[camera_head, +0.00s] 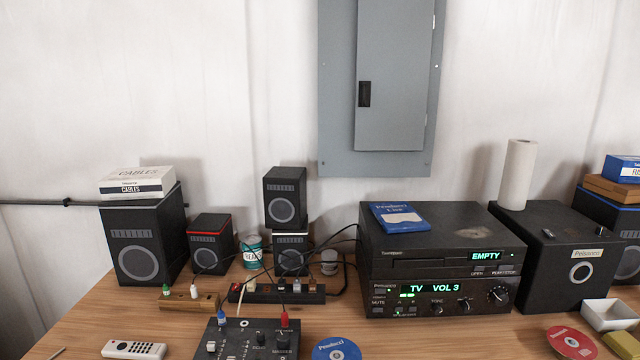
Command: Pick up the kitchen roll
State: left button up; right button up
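The kitchen roll (517,175) is a tall white cylinder at the right of the head view. It stands upright on top of a black box-shaped speaker (545,280), near its back left corner. Its whole front side shows and nothing covers it. Neither of my grippers is in the head view.
Left of the roll stand stacked black players (440,245) with a blue packet (399,217) on top. A small dark item (548,234) lies on the speaker. Right are boxes (612,188) and a white tray (610,314). The wooden table (120,318) holds speakers, cables and a mixer (250,338).

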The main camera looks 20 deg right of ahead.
aim_at(519, 167)
jog(key=z, duration=1.65)
jog(key=i+l+u, duration=0.1)
jog(key=i+l, duration=0.15)
jog(key=l, duration=0.2)
